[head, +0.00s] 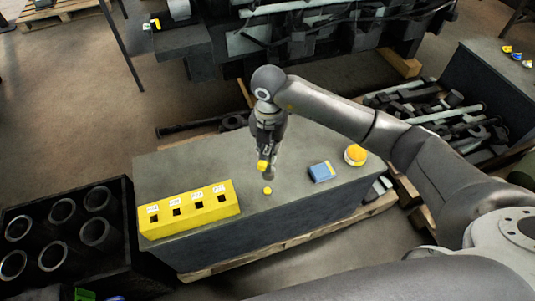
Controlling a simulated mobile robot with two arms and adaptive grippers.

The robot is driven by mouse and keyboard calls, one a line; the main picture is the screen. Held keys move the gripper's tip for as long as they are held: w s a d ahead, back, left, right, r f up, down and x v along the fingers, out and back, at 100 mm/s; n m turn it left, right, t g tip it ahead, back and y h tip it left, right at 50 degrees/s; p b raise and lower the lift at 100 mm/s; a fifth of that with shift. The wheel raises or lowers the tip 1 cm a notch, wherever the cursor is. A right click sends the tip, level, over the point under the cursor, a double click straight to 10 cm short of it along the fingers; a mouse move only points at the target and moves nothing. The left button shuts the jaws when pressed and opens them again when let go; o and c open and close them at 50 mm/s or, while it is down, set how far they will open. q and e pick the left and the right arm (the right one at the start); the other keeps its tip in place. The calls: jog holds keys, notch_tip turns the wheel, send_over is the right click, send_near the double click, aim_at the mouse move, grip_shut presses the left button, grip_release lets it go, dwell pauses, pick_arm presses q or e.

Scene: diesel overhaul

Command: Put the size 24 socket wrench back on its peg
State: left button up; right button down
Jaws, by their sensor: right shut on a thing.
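My right gripper (266,158) points down over the middle of the grey bench top and is shut on a small tool with a yellow part (263,165) and a grey part below it. I take this to be the socket wrench, but its size mark cannot be read. A small yellow round piece (267,190) is on the bench just below it. A yellow block (190,209) with several square holes and white labels stands at the bench's left front; the labels are too small to read. No peg can be made out clearly. My left gripper is not in view.
The grey bench (215,165) also carries a blue box (321,171) and a round yellow-topped item (356,154) at the right. A black crate (120,240) with several cylinder sleeves stands left. Heavy metal parts lie behind and to the right. The bench's back left is clear.

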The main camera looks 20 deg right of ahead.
aim_at(268, 168)
jog(key=f+m, duration=0.1)
jog(key=m, duration=0.1)
jog(key=f+m, duration=0.1)
jog(key=m, duration=0.1)
jog(key=shift+w+a, duration=0.1)
jog(key=shift+w, duration=0.25)
jog(key=shift+f+m+b, duration=0.3)
jog(key=shift+b, duration=0.05)
notch_tip(268, 168, down, 7)
jog(key=b, duration=0.5)
jog(key=shift+r, duration=0.2)
jog(key=shift+w+f+b, duration=0.1)
jog(key=shift+f+b, duration=0.25)
jog(key=shift+f, duration=0.05)
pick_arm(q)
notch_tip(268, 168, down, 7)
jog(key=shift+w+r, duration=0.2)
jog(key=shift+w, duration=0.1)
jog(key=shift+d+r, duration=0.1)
pick_arm(e)
jog(key=shift+f, duration=0.15)
jog(key=shift+f+b, duration=0.7)
jog(key=shift+f, duration=0.3)
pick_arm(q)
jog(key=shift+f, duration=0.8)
pick_arm(e)
jog(key=c, duration=1.3)
grip_release()
